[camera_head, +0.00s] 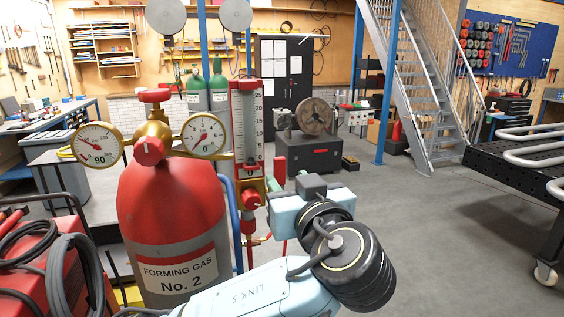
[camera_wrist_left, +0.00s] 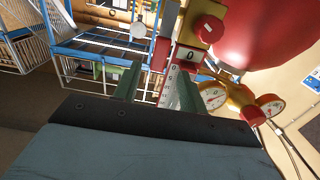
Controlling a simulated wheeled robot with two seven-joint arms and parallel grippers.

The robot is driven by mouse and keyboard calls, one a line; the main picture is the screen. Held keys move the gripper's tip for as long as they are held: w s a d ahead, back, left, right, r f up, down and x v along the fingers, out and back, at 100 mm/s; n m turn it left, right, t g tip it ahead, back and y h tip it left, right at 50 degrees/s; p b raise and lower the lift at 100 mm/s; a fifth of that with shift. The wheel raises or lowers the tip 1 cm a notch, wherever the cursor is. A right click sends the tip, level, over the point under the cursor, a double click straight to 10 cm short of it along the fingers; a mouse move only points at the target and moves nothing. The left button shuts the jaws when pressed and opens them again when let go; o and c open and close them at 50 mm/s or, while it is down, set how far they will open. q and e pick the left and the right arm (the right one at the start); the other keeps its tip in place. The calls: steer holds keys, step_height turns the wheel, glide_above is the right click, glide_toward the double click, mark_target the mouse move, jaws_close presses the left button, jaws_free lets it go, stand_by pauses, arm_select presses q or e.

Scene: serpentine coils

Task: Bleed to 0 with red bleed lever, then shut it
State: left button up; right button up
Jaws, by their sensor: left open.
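The red bleed lever (camera_head: 280,169) is an upright red bar just right of the flowmeter (camera_head: 246,120). In the left wrist view the lever (camera_wrist_left: 161,53) shows beside the flowmeter tube, beyond my fingers. My left gripper (camera_head: 310,185) is at the lower right of the lever; its fingers are mostly hidden in the head view. In the wrist view the left gripper (camera_wrist_left: 157,86) is open, and no contact with the lever is clear. The right-hand dial gauge (camera_head: 204,134) has a "0" below its face; the left-hand gauge (camera_head: 97,145) reads "90" below. My right gripper is not in view.
The red forming gas cylinder (camera_head: 172,220) stands left of my left arm, with a red regulator knob (camera_head: 149,151) on top. A red flowmeter knob (camera_head: 250,199) is close to the gripper. Cables (camera_head: 60,262) lie at left.

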mark_target(281, 171)
arm_select(q)
steer(key=p+x, duration=0.1)
steer(key=x, duration=0.4)
jaws_close()
stand_by(0.3)
